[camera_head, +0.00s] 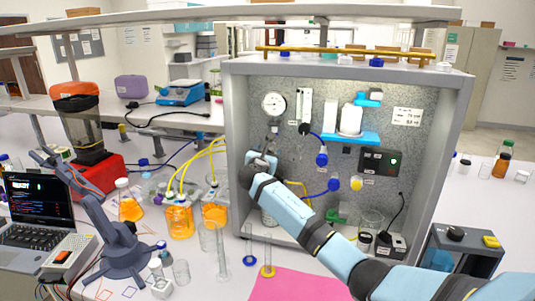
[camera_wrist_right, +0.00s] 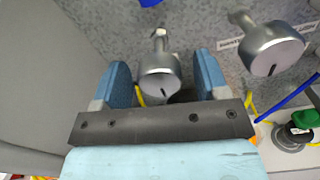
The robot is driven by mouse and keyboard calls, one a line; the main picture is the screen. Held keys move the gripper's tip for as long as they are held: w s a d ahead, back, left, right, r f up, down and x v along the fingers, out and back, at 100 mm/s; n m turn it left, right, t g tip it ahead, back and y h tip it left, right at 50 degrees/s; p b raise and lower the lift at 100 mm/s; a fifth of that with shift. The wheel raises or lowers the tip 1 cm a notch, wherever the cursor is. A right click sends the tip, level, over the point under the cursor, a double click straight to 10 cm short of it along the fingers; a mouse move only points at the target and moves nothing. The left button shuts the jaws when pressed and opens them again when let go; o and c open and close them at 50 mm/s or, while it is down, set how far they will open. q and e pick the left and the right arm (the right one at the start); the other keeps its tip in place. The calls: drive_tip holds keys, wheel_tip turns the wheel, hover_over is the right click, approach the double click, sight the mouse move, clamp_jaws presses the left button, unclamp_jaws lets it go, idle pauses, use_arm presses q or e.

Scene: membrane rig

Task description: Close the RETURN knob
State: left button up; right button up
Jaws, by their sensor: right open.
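My right gripper (camera_head: 262,160) is at the left part of the rig's grey panel, its arm reaching in from the lower right. In the right wrist view, its two blue fingers (camera_wrist_right: 160,85) are apart, open on either side of a silver knob (camera_wrist_right: 158,72) with a dark slot mark. I cannot tell whether the fingers touch it. A second silver knob (camera_wrist_right: 272,48) sits to the right, outside the fingers, beside a small white label too blurred to read. I cannot tell from lettering which knob is RETURN. In the head view, my gripper and arm hide this area. My left gripper is not in view.
The rig cabinet's grey side wall (camera_head: 235,130) is close left of my gripper. Blue fittings (camera_head: 321,158) and a yellow one (camera_head: 356,183) are to the right. Yellow tubes (camera_head: 205,155) lead to orange-filled bottles (camera_head: 179,220). A small desktop robot arm (camera_head: 120,238) stands at left.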

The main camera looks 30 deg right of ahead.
drive_tip(key=c, duration=0.9)
drive_tip(key=shift+c, duration=0.2)
